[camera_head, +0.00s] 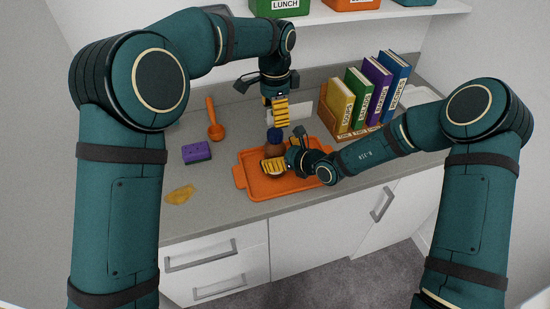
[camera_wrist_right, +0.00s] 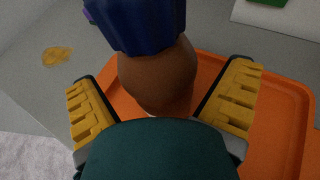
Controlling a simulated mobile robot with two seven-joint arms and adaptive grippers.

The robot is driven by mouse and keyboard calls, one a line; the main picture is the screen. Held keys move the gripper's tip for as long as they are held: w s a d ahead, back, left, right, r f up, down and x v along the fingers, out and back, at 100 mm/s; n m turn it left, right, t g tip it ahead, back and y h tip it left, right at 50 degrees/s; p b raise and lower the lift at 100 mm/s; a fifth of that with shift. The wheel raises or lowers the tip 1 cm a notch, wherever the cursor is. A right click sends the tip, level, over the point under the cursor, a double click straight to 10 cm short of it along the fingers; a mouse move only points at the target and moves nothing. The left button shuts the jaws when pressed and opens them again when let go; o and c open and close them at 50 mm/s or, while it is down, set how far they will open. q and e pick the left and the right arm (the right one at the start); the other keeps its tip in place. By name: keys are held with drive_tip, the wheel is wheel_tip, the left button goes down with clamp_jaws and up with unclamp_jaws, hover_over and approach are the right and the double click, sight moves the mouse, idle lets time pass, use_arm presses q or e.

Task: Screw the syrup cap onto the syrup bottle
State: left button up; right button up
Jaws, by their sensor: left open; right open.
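The brown syrup bottle (camera_head: 273,149) stands upright on the orange tray (camera_head: 243,179). The dark blue syrup cap (camera_head: 274,135) sits at its top. The wrist view shows the bottle (camera_wrist_right: 157,75) with the cap (camera_wrist_right: 140,25) over its neck; I cannot tell whether the threads are engaged. My right gripper (camera_head: 275,166) is open, its yellow-padded fingers on either side of the bottle; the fingers also show in the wrist view (camera_wrist_right: 160,98). My left gripper (camera_head: 281,113) is open, pointing down above the cap, apart from it.
A purple sponge (camera_head: 197,152), an orange scoop (camera_head: 214,121) and a yellow spill (camera_head: 180,195) lie left of the tray. A wooden holder (camera_head: 346,134) with several books stands at the right. A shelf (camera_head: 335,19) with labelled boxes hangs above.

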drive_tip(key=shift+w+a+f, duration=0.2)
drive_tip(key=shift+w+a, duration=0.15)
drive_tip(key=shift+a, duration=0.05)
